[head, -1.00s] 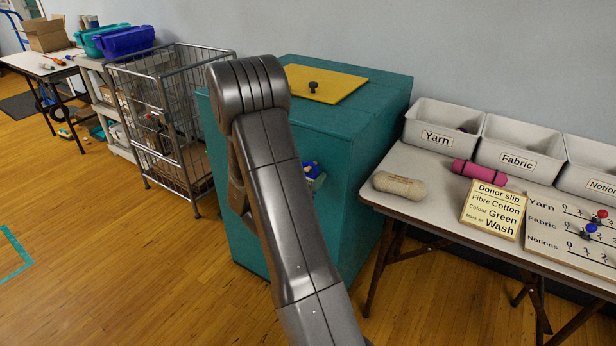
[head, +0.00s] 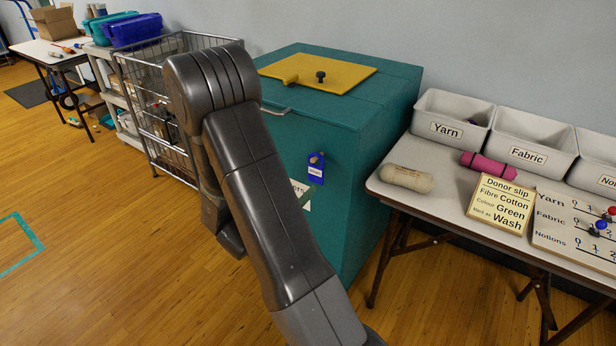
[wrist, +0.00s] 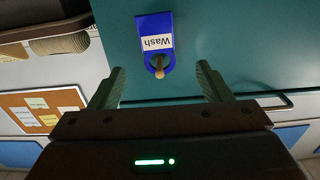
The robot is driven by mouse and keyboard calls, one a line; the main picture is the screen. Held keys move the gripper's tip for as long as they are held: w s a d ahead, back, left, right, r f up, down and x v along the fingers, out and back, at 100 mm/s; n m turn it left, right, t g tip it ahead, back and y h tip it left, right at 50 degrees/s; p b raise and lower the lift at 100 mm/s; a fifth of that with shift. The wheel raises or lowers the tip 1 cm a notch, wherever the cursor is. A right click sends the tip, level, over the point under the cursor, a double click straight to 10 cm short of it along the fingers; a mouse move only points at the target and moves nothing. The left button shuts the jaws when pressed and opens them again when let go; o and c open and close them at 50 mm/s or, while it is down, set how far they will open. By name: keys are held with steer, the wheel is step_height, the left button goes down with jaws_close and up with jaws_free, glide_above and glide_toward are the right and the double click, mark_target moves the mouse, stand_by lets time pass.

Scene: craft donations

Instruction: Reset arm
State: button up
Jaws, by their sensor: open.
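My gripper (wrist: 160,78) is open and empty in the wrist view, its two fingers apart. A blue tag (wrist: 154,30) with a white "Wash" label hangs on a peg (wrist: 159,70) on the front of a teal chest (wrist: 240,45), just beyond the fingertips and between them. The label appears upside down in that view. In the head view the blue tag (head: 316,168) hangs on the teal chest (head: 350,150), right of my arm. My arm hides most of the gripper there and part of a white label on the chest front.
A yellow lid (head: 318,72) with a black knob lies on the chest. Right of it, a table (head: 440,185) holds bins, a beige roll (head: 406,179), a pink roll (head: 487,167) and a donor slip (head: 500,203). A wire cage (head: 150,110) stands left.

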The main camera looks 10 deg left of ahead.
mark_target(315, 170)
steer(key=v, duration=0.3)
steer(key=shift+s+a, duration=0.2)
steer(key=shift+s, duration=0.05)
steer(key=shift+w, duration=0.1)
steer(key=x, duration=1.3)
steer(key=shift+w+d+f, duration=0.15)
steer(key=shift+d, duration=0.15)
